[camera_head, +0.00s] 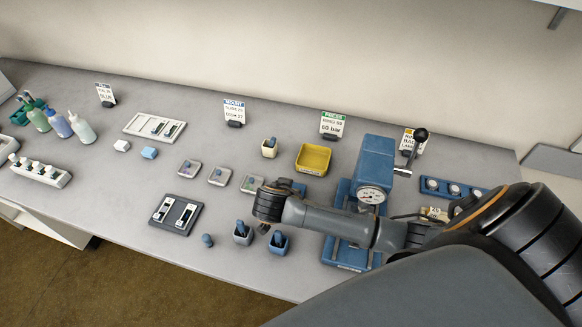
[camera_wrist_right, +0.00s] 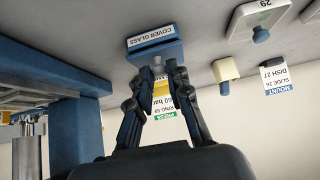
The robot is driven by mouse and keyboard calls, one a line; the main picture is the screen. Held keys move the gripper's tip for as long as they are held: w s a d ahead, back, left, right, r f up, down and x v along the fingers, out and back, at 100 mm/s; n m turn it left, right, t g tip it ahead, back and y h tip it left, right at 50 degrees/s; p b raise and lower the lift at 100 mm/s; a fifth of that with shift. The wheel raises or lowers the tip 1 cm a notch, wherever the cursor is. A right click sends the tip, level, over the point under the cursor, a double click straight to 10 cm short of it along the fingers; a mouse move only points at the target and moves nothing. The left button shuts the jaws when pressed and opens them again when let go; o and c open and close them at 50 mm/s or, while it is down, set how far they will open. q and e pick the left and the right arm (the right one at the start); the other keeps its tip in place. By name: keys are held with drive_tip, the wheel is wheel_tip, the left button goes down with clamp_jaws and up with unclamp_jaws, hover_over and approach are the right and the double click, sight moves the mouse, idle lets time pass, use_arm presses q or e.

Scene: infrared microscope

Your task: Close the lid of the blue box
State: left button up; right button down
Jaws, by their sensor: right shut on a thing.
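The blue box (camera_wrist_right: 152,51) has a white COVER GLASS label and is just ahead of my right gripper in the wrist view. My right gripper (camera_wrist_right: 163,75) has its two fingertips close together at the box's near edge, apparently shut on its lid. The gripped part is mostly hidden between the fingertips, and the lid's angle is hard to tell. My left gripper is not in view.
A blue press (camera_head: 375,165) with a gauge and lever stands close to the right of my wrist. A yellow tray (camera_head: 313,160) lies behind the box. Small dishes (camera_head: 217,176) are to the left, and blue-grey holders (camera_head: 243,234) stand in front.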

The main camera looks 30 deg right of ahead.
drive_tip(key=shift+s+a+f+h, duration=0.15)
drive_tip(key=shift+s+f+h, duration=0.1)
drive_tip(key=shift+f+h, duration=0.15)
drive_tip(key=shift+t, duration=0.3)
drive_tip(key=c, duration=1.3)
unclamp_jaws()
drive_tip(key=shift+w, duration=0.1)
drive_tip(key=shift+o, duration=0.2)
drive_tip(key=shift+a+r, duration=0.15)
drive_tip(key=shift+r, duration=0.05)
drive_tip(key=v, duration=1.1)
drive_tip(key=shift+s, duration=0.25)
drive_tip(key=shift+a, duration=0.2)
